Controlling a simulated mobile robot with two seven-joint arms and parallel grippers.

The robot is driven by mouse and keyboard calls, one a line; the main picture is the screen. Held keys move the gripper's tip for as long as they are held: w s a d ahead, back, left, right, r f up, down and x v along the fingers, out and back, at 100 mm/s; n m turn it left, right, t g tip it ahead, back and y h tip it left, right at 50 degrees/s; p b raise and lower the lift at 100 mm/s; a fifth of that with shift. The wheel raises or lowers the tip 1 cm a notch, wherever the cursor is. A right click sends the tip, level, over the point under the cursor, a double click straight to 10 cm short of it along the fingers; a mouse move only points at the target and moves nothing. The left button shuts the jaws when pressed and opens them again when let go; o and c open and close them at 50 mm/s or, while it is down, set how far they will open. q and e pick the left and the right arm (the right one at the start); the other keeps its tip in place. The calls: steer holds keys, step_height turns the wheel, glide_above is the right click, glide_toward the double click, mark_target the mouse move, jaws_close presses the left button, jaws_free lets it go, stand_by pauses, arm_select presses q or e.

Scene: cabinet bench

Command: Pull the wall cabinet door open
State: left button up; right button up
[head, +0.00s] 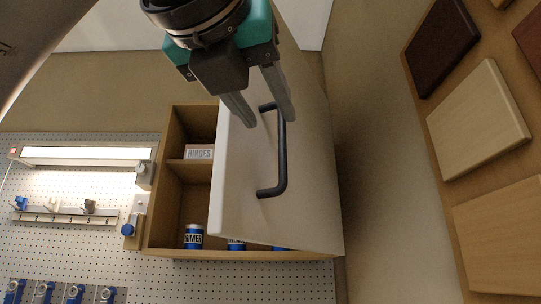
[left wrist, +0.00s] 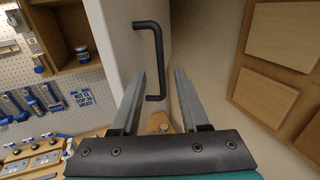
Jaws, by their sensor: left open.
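The wall cabinet (head: 155,215) is a wooden box on the wall. Its white door (head: 240,185) stands partly open, swung out toward the right side, so the left shelves show. A dark bar handle (head: 283,160) is on the door's outer face; it also shows in the left wrist view (left wrist: 158,50). My left gripper (head: 268,121) is open at the handle's upper end in the head view, its fingers overlapping that end. In the left wrist view the handle's lower end appears between the fingers (left wrist: 160,75). Contact cannot be told. My right gripper is not in view.
A hinges box (head: 199,152) and a primer can (head: 194,237) stand inside the cabinet. A pegboard (head: 60,250) with a lit lamp (head: 85,156) and tools is at left. Wooden sample panels (head: 478,118) hang on the right wall.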

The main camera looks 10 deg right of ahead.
arm_select(q)
steer(key=b+v, duration=0.2)
steer(key=v, duration=0.7)
steer(key=shift+r, duration=0.1)
steer(key=shift+c, duration=0.2)
